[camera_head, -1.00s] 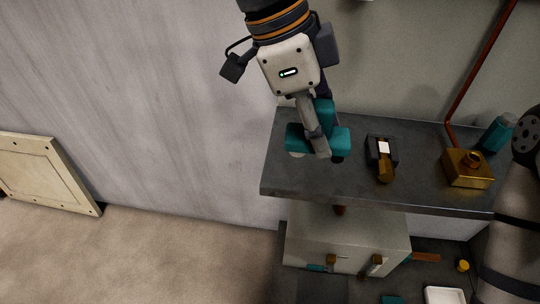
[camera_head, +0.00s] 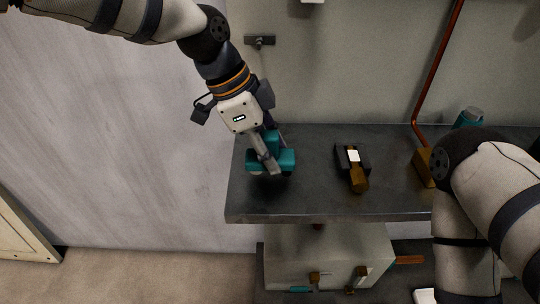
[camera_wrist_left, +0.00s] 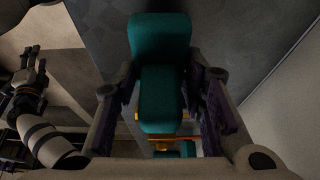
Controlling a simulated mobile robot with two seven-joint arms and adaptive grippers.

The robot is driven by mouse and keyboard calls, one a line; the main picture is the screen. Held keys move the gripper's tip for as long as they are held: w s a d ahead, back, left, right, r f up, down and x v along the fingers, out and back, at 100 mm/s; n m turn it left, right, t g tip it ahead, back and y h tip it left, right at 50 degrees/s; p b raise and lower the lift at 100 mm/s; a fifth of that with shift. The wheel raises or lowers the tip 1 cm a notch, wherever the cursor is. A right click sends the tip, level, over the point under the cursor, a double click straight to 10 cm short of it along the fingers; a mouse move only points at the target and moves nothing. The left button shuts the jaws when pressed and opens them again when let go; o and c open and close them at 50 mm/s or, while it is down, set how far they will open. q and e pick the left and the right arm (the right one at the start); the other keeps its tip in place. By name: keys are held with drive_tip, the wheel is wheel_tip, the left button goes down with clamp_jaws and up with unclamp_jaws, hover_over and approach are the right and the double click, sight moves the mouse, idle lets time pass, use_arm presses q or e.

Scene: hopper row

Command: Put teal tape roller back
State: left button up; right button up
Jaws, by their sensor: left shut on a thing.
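The teal tape roller (camera_head: 288,159) is at the left end of the dark grey shelf (camera_head: 310,200) in the head view. My left gripper (camera_head: 267,163) points down and is shut on it. In the left wrist view, the teal roller (camera_wrist_left: 160,100) sits between the two dark finger pads. I cannot tell whether its underside touches the shelf. My right arm comes in from the right of the head view, with its gripper out of that picture. A gripper that appears to be my right one (camera_wrist_left: 27,82) shows small at the left of the left wrist view; its jaw state is unclear.
A black and brown tool with a white label (camera_head: 352,167) lies on the shelf right of the roller. A brass block (camera_head: 423,167) and a teal cylinder (camera_head: 468,118) stand farther right, partly behind my right arm. A pale box (camera_head: 330,252) is below the shelf.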

use_arm(q)
drive_tip(key=shift+f, duration=0.75)
drive_tip(key=shift+f, duration=0.2)
drive_tip(key=o, duration=1.3)
drive_tip(key=shift+c, duration=0.2)
drive_tip(key=shift+r, duration=0.1)
drive_tip(key=v, duration=1.2)
drive_tip(key=shift+p, duration=0.3)
drive_tip(key=shift+r, duration=0.1)
